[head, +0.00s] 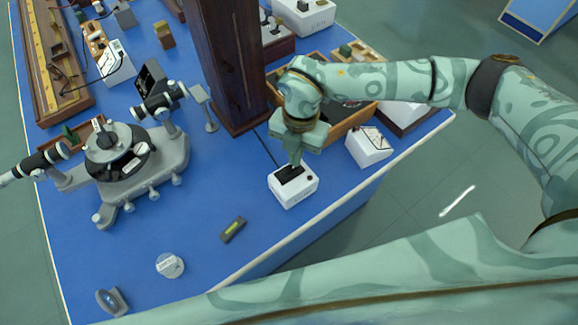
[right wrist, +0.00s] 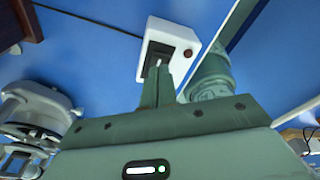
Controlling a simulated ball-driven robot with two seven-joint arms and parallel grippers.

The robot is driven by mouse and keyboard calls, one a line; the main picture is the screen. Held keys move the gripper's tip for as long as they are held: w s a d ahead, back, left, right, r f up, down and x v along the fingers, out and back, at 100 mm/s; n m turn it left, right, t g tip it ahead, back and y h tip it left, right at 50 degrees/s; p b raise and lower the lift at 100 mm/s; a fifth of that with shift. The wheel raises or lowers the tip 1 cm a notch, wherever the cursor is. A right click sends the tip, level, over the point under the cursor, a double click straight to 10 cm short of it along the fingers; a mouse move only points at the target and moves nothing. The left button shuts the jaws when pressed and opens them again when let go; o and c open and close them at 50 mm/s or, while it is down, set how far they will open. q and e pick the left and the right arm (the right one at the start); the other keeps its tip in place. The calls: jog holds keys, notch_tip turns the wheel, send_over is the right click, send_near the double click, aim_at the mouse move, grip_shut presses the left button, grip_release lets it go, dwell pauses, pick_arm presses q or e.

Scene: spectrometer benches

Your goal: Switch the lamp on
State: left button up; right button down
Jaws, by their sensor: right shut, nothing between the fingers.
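A small white box (head: 294,190) with a black switch panel (head: 289,174) and a dark red round spot (head: 310,178) sits on the blue bench. It also shows in the right wrist view (right wrist: 168,42), with the red spot (right wrist: 187,53) to the right of the black panel. My right gripper (head: 292,170) is shut and empty, pointing down at the black panel. Its fingertips (right wrist: 158,64) hide part of the panel; I cannot tell whether they touch it. A dark cable runs from the box toward the wooden post. I cannot pick out a lit lamp. My left gripper is out of view.
A grey spectrometer (head: 150,160) stands at the left. A brown post (head: 232,70) and a wooden tray (head: 345,122) are behind my right gripper. A white box (head: 370,148) is to the right. A small level (head: 233,229) lies in front, on mostly clear bench.

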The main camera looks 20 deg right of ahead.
jog(key=shift+f+b, duration=0.4)
jog(key=shift+f, duration=0.5)
dwell(0.3)
notch_tip(320, 180, up, 7)
jog(key=p, duration=0.6)
jog(key=shift+r, duration=0.15)
